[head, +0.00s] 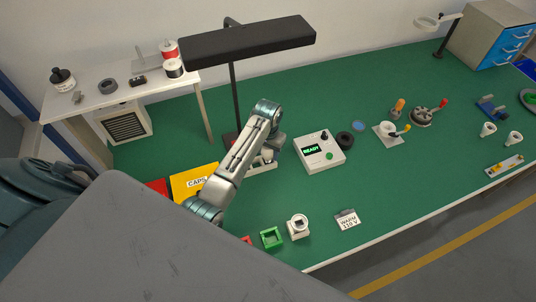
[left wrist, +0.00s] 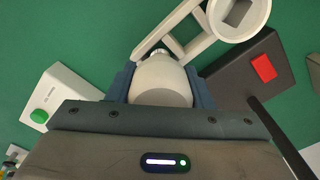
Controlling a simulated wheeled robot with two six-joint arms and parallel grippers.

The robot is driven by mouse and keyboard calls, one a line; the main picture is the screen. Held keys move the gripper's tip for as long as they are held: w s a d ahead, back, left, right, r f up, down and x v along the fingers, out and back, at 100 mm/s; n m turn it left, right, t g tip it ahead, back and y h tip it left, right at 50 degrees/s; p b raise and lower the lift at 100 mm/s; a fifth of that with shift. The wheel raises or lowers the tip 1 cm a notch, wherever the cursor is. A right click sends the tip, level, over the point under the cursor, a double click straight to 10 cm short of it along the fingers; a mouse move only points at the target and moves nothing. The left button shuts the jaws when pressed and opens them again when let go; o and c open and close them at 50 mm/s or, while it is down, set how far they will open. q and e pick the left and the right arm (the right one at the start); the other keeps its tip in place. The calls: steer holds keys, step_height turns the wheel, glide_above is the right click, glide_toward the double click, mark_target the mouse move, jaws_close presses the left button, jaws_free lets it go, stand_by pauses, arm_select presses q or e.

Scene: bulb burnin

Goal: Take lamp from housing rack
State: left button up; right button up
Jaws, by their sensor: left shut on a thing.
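My left gripper (head: 262,158) is low over the green bench, by the foot of the black desk lamp. In the left wrist view its two blue-grey fingers (left wrist: 160,88) are shut on a pale, rounded lamp (left wrist: 162,82) with a metallic collar at its far end. A white housing rack (left wrist: 185,48) with slanting bars and a ring-shaped seat (left wrist: 240,12) lies just beyond the lamp. Part of the rack (head: 263,167) shows under the gripper in the head view. Whether the lamp still touches the rack cannot be told. My right gripper is not in view.
A white tester (head: 318,152) reading READY stands right of the gripper. The black desk lamp (head: 248,40) overhangs from behind. A yellow CAPS bin (head: 190,182), green holder (head: 271,238) and white socket (head: 298,227) are nearer. The bench (head: 390,185) right of the tester's front is mostly clear.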

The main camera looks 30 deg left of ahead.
arm_select(q)
steer(key=shift+r+b, duration=0.45)
steer(key=shift+r, duration=0.4)
steer(key=s+d+r+b, duration=0.1)
steer(key=s+d+b, duration=0.4)
steer(key=s, duration=0.9)
steer(key=r+p, duration=0.1)
steer(key=p, duration=0.1)
steer(key=d+r+p, duration=0.1)
steer(key=r+p, duration=0.3)
steer(key=p, duration=0.1)
steer(key=shift+s+d, duration=0.2)
steer(key=shift+s, duration=0.15)
